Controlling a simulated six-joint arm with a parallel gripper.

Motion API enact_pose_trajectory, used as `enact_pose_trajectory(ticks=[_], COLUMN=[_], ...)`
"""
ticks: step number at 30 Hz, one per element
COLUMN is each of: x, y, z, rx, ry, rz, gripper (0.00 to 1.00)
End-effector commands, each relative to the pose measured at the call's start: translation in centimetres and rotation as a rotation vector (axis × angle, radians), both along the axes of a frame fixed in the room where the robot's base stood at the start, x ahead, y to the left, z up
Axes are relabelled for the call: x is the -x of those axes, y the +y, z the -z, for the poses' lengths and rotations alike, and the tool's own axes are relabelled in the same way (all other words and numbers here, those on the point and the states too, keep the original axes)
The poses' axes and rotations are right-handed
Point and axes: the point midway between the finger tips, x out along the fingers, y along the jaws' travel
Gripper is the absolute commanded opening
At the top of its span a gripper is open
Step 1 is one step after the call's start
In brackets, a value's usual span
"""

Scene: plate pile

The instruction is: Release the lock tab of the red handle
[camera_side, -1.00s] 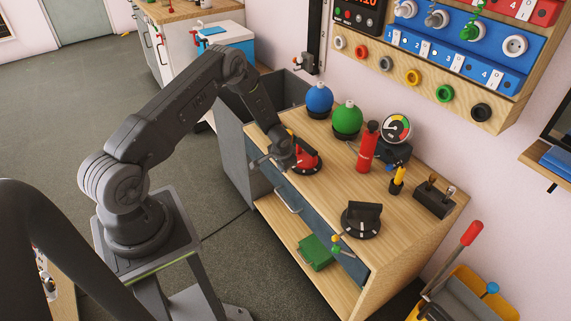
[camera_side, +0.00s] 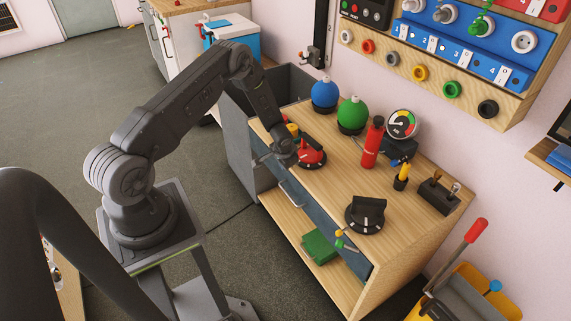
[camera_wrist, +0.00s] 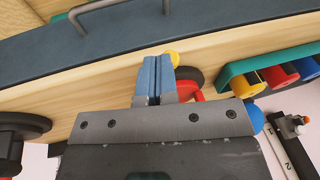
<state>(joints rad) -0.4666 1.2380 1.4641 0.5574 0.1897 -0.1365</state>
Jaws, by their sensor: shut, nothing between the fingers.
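The red handle (camera_side: 311,153) sits on a dark round base on the wooden cabinet top, near its front left edge. In the wrist view, part of the red handle (camera_wrist: 189,91) shows just right of my fingers, with the rest hidden behind my gripper. A small yellow round piece (camera_wrist: 173,56) lies right at my fingertips; I cannot tell whether it is the lock tab or whether I touch it. My gripper (camera_wrist: 155,60) is shut and empty, its two blue-grey fingers together. In the side view my gripper (camera_side: 286,160) is low, just left of the handle.
A black rotary knob (camera_side: 366,214), a red extinguisher-like cylinder (camera_side: 373,143), a gauge (camera_side: 401,124) and blue (camera_side: 324,92) and green (camera_side: 352,113) bulbs stand on the top. A green rack (camera_wrist: 240,84) with coloured cylinders is right in the wrist view. A drawer handle (camera_side: 290,195) is below.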

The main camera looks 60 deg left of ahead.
Motion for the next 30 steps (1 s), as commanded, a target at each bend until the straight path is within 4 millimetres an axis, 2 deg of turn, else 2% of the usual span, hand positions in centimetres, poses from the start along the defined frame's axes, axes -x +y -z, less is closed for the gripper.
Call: enact_pose_trajectory(ticks=[15, 25, 30], x=[-1.5, -1.6, -2.0], y=[0.1, 0.0, -0.7], z=[-0.3, -0.4, -1.4], rx=[0.0, 0.0, -0.001], ry=[0.0, 0.0, -0.002], rz=[0.0, 0.001, 0.002], gripper=[0.0, 0.0, 0.0])
